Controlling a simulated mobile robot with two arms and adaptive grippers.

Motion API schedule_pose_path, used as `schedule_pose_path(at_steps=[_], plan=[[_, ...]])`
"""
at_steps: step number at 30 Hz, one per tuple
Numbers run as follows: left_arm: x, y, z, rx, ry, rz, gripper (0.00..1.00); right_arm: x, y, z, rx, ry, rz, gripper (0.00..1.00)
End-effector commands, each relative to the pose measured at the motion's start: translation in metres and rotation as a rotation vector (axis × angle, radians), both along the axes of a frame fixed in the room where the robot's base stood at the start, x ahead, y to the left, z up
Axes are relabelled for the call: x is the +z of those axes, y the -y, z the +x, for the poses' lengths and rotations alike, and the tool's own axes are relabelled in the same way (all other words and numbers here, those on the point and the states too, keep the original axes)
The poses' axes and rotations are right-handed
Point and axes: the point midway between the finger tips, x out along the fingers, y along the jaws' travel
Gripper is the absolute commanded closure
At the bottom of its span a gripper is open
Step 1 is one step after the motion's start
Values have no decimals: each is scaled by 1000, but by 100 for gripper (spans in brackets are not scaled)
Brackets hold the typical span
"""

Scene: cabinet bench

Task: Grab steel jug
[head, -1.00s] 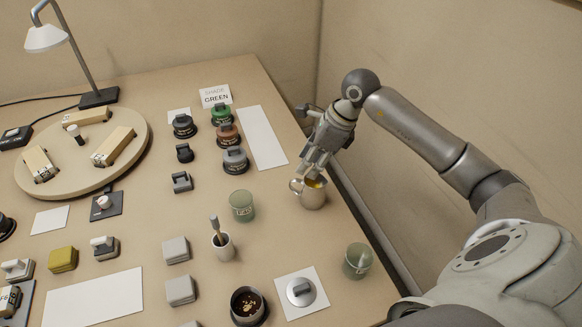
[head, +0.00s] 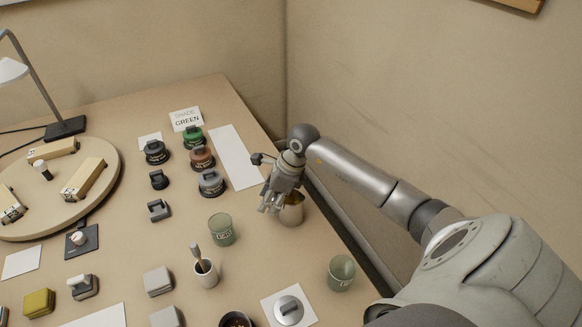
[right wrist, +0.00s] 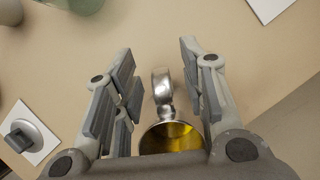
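The steel jug (head: 292,211) stands on the bench near its right edge, partly hidden behind my right gripper (head: 268,208) in the head view. In the right wrist view, the jug (right wrist: 163,116) shows its handle and its open mouth with a yellow inside. The handle lies between the two spread fingers of my right gripper (right wrist: 160,85), with a gap on each side. The gripper is open and I see no contact with the jug. My left gripper is in neither view.
A green glass cup (head: 222,230) stands left of the jug, and another green cup (head: 341,272) stands to the front right. A white cup with a brush (head: 205,272) is further left. Lidded pots (head: 211,184) stand behind. The wall (head: 420,110) rises close on the right.

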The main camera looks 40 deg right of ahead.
Motion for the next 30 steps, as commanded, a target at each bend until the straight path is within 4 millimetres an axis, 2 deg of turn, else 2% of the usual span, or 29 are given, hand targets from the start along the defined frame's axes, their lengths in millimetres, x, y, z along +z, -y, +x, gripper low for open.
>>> schedule_pose_path(at_steps=[8, 18, 30], plan=[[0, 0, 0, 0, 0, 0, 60, -6, -1, 1, 0, 0, -1, 62], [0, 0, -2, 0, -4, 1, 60, -5, -1, 1, 0, 0, -1, 100], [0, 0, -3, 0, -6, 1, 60, -4, -1, 2, 0, 2, -1, 100]])
